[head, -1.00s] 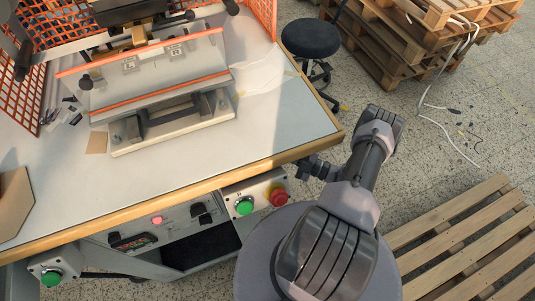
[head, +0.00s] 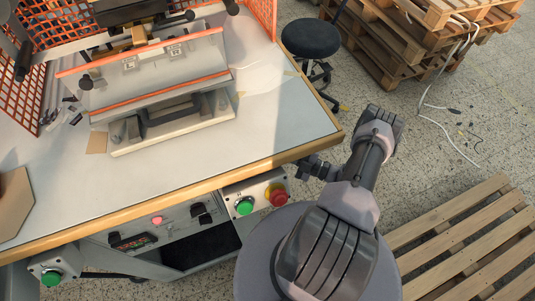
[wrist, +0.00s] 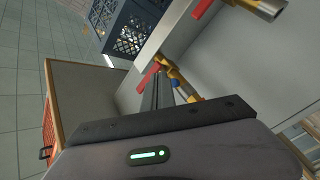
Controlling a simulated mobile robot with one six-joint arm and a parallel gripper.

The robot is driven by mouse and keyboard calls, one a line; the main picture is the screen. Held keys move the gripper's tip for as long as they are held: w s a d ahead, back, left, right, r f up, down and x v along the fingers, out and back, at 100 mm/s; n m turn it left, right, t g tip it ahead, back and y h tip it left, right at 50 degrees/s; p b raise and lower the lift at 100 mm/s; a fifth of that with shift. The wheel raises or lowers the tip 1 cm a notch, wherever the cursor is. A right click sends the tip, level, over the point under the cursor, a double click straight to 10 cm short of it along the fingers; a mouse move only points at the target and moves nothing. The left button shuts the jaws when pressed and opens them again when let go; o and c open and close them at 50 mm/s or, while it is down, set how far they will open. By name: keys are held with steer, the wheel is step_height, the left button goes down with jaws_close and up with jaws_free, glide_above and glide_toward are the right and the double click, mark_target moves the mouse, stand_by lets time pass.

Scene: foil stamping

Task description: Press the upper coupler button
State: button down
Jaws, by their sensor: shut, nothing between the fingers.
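In the wrist view my gripper (wrist: 161,86) is shut and empty, its dark fingers pointing up the picture. Their tips show close to a brass fitting (wrist: 183,86) with a red lever (wrist: 148,77). A small blue spot (wrist: 174,83) shows just right of the fingers, at this fitting; I cannot tell whether it is a coupler button or whether the fingers touch it. Another brass fitting (wrist: 262,8) with a red lever (wrist: 203,8) and a grey end is at the top right. In the head view my arm hangs beyond the table's right edge, and the fingers cannot be made out.
The worktable (head: 285,115) carries the stamping press (head: 150,75). Green (head: 244,206) and red (head: 277,195) buttons sit on its front. A stool (head: 311,38) and pallets (head: 405,40) stand behind. In the wrist view, a pale panel (wrist: 235,65) lies behind the fittings, with a dark blue crate (wrist: 130,28) above.

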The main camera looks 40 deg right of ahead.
steer(key=shift+w+a, duration=0.1)
steer(key=shift+a, duration=0.3)
steer(key=shift+w+a, duration=0.1)
steer(key=shift+a, duration=0.35)
stand_by(1.6)
steer(key=shift+s+d+b, duration=0.25)
steer(key=shift+d+b, duration=0.5)
steer(key=shift+d, duration=0.1)
steer(key=shift+s+d+b, duration=0.2)
steer(key=shift+d+b, duration=0.05)
steer(key=shift+d, duration=0.55)
steer(key=shift+s+d+b, duration=0.15)
steer(key=shift+d+b, duration=0.05)
steer(key=shift+d, duration=0.65)
steer(key=shift+s+d+b, duration=0.2)
steer(key=shift+d+b, duration=0.05)
steer(key=shift+d, duration=0.55)
